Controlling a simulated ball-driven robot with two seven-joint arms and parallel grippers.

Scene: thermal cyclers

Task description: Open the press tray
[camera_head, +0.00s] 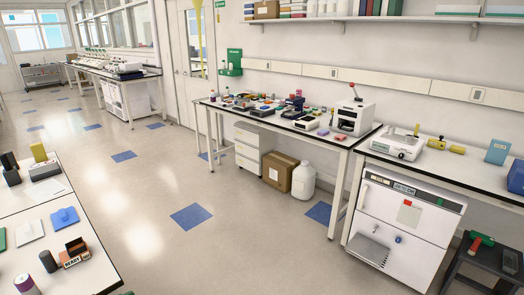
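A white press-like machine (355,117) stands on the right end of the middle bench against the wall. It has an upright lever with a red knob on top. Its front has a dark opening low down, and it is too small to tell whether a tray there is in or out. Neither of my grippers is in view.
The middle bench (336,142) holds many small items. Beside it on the right, another bench carries a white scale-like device (396,146), with a white appliance (401,222) under it. A cardboard box (279,170) and white jug (303,180) stand below. Open floor (235,240) lies in front.

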